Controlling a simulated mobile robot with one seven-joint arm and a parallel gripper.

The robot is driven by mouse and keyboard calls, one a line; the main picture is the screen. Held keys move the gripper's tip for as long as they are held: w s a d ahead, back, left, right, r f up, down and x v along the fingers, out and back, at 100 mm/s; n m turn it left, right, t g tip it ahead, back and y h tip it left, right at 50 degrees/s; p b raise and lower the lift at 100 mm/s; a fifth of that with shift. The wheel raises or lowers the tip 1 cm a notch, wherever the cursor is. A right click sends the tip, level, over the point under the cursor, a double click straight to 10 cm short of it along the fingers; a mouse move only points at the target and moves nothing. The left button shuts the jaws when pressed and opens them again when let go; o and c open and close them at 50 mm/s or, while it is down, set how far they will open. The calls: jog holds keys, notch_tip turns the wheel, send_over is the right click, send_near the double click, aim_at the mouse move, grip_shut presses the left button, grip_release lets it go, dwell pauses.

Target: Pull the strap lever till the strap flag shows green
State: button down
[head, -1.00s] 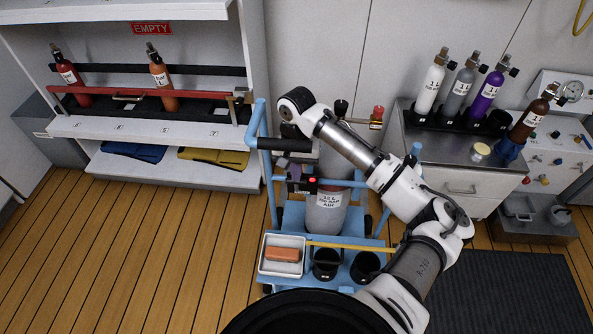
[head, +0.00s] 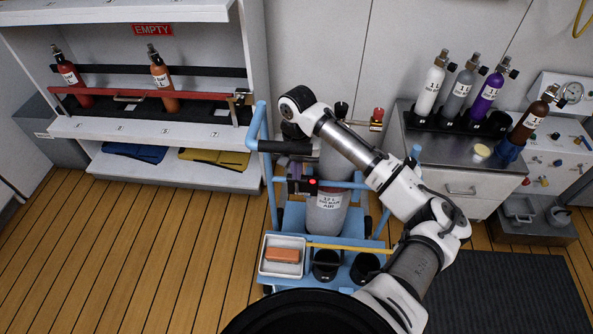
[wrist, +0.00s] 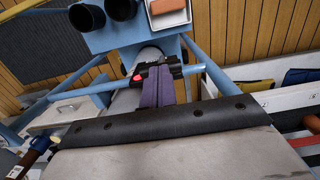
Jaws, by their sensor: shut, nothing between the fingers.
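The blue trolley (head: 345,247) carries a grey cylinder (head: 326,217) labelled 12 L, with a strap across it. A dark strap buckle with its lever (head: 299,187) sits at the cylinder's left front. The strap flag (head: 313,182) shows red; it is also red in the wrist view (wrist: 137,77). My gripper's purple fingers (wrist: 160,70) are shut together and empty, with their tips at the dark lever (wrist: 174,62). Whether they touch it I cannot tell. In the head view my arm hides part of the cylinder and the fingers show only partly.
The trolley's front holds a white tray (head: 264,257) with an orange block and two black cups (head: 326,264). A shelf (head: 190,168) with red and orange bottles stands left. A counter (head: 440,150) with several small bottles stands right. The floor at front left is clear.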

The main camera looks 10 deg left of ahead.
jog(key=r, duration=0.1)
jog(key=w+r+p, duration=0.1)
jog(key=w+r, duration=0.1)
jog(key=r, duration=0.1)
jog(key=shift+w, duration=0.25)
notch_tip(320, 180, up, 8)
jog(key=shift+w+r, duration=0.15)
